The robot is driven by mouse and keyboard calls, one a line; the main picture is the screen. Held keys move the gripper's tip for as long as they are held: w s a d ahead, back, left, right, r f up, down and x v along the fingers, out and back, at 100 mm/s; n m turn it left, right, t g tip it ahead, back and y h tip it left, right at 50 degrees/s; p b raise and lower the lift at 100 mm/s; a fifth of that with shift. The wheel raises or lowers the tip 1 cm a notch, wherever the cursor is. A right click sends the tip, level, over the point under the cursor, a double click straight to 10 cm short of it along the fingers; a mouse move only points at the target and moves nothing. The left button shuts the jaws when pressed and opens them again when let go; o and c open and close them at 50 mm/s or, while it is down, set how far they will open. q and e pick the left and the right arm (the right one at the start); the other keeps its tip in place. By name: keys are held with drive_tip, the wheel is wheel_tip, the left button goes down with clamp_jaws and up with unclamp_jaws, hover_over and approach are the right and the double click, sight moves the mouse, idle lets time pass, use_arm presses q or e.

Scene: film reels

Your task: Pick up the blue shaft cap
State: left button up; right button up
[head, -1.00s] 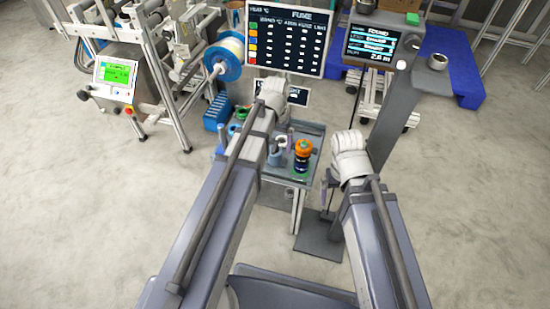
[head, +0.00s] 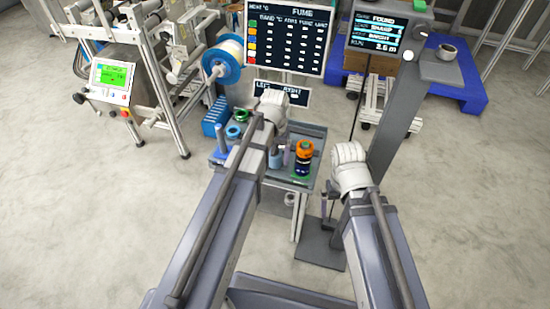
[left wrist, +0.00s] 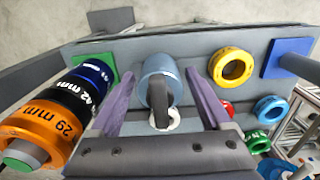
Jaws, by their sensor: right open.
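My left gripper (left wrist: 163,100) has its purple fingers apart, one on each side of a blue-grey cylinder (left wrist: 158,68) on the table; gaps show at both sides. A dark grey bar partly covers the cylinder, and a white ring lies below it. A small blue ring-shaped piece (left wrist: 271,109) stands among yellow (left wrist: 233,67), red and green ones, right of the gripper. I cannot tell for certain which blue piece is the shaft cap. In the head view my left gripper is over the table, its fingers partly hidden. My right gripper (head: 328,207) hangs open and empty right of the table.
A stack of orange (left wrist: 40,133), black and blue reels stands close left of my left gripper. The grey table (head: 312,134) also bears a blue square plate (left wrist: 287,58). A grey post (head: 395,130) with a screen stands close behind my right arm.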

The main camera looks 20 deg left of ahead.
use_arm(q)
clamp_jaws()
idle(0.4)
wheel_tip(320, 180, up, 10)
drive_tip(key=p, duration=1)
drive_tip(key=shift+r, duration=0.15)
